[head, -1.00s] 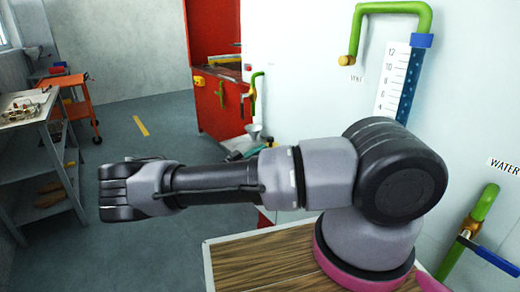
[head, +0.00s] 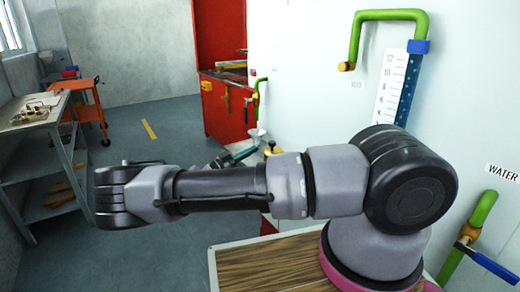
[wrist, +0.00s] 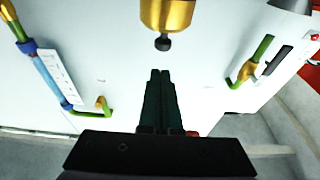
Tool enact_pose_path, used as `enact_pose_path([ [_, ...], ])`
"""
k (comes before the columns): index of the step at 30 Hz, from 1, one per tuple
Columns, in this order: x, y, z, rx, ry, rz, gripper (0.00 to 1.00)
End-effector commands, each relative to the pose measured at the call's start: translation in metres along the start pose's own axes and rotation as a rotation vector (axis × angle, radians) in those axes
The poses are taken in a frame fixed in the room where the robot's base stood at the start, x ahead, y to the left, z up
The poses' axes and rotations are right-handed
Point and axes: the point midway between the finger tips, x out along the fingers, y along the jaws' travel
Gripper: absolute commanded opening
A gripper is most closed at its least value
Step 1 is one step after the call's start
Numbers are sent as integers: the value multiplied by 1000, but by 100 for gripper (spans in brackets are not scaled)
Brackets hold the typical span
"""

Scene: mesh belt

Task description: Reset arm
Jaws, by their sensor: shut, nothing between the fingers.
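My arm (head: 245,188) stretches across the head view from a shoulder at the right to a dark elbow end at the left. The far part of it is mostly hidden behind the near links. In the wrist view my gripper (wrist: 160,72) shows as two dark green fingers lying side by side, shut and empty. A brass fitting (wrist: 166,14) with a dark knob is just beyond the fingertips in the picture; a gap shows between them.
A white panel (head: 310,75) at the right carries green pipes (head: 392,15), a scale (head: 392,88) and a blue-handled valve (head: 485,258). A red cabinet (head: 222,110) stands behind. A shelf table (head: 35,122) and an orange cart (head: 80,86) stand left. Grey floor between is open.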

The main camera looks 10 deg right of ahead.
Motion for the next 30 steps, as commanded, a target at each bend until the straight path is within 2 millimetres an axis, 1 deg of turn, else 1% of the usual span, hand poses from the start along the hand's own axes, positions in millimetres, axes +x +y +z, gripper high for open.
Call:
enact_pose_path([
  [1,-11,-1,1,2,0,-4,0],
  [6,-37,-1,4,0,0,-3,0],
  [9,-45,0,5,0,1,-1,0],
  [11,-46,1,5,-5,-7,5,0],
  [14,-38,6,5,-35,-55,46,0],
  [17,-21,16,4,-103,-164,122,0],
  [21,4,40,1,-231,-392,239,0],
  [24,15,56,-3,-311,-568,296,0],
  [26,21,65,-7,-352,-675,317,0],
  [30,28,84,-22,-425,-924,332,0],
])
